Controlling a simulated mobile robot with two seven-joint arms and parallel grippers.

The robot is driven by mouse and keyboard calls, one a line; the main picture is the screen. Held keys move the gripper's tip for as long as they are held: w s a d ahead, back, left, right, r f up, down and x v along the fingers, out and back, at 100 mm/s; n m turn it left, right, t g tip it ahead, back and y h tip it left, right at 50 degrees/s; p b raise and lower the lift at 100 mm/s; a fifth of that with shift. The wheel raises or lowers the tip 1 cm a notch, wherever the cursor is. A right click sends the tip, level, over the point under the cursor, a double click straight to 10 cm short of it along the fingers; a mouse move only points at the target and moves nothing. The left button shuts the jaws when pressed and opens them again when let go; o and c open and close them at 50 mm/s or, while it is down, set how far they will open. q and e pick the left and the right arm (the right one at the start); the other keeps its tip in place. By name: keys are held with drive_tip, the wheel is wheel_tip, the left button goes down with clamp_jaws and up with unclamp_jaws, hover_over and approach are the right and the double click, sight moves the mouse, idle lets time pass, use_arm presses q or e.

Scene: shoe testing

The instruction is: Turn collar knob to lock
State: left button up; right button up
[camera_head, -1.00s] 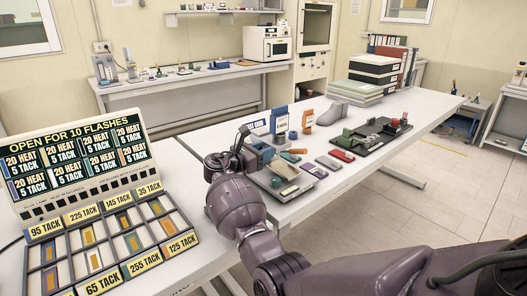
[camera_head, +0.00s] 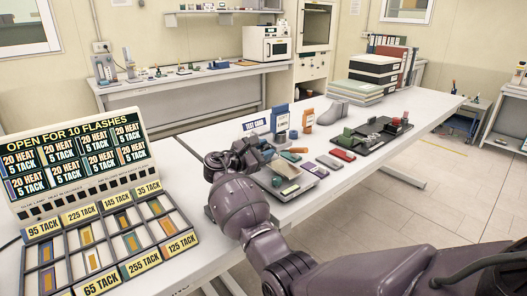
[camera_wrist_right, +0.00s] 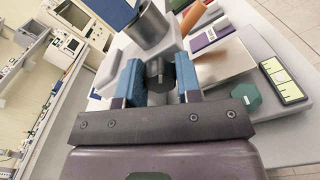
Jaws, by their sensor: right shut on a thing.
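My right gripper (camera_head: 265,148) is over the near left part of the long white table, and my own wrist partly hides what it holds. In the right wrist view, the blue fingers of the gripper (camera_wrist_right: 158,78) are on either side of a small black collar knob (camera_wrist_right: 157,73) and shut on it. A grey metal cylinder (camera_wrist_right: 147,26) stands just beyond the knob. Whether the knob joins the cylinder is hard to tell. The locked or unlocked state of the collar cannot be read. My left gripper is not in view.
Beside the gripper are a green octagonal piece (camera_wrist_right: 246,97), a yellow-green strip (camera_wrist_right: 285,82) and a purple block (camera_wrist_right: 211,34). A black tray (camera_head: 372,139) and grey shoe form (camera_head: 333,112) lie farther right. The lamp display (camera_head: 75,165) and sample grid (camera_head: 103,243) stand at left.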

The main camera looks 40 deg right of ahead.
drive_tip(key=m+b, duration=0.1)
drive_tip(key=m, duration=0.3)
drive_tip(key=shift+f, duration=0.2)
drive_tip(key=m+b, duration=0.1)
drive_tip(key=m, duration=0.2)
drive_tip(key=shift+m, duration=0.4)
drive_tip(key=shift+m+b, duration=0.3)
drive_tip(key=shift+m, duration=0.8)
drive_tip(key=shift+r, duration=0.1)
drive_tip(key=o, duration=0.8)
drive_tip(key=shift+c, duration=0.2)
drive_tip(key=shift+o, duration=0.9)
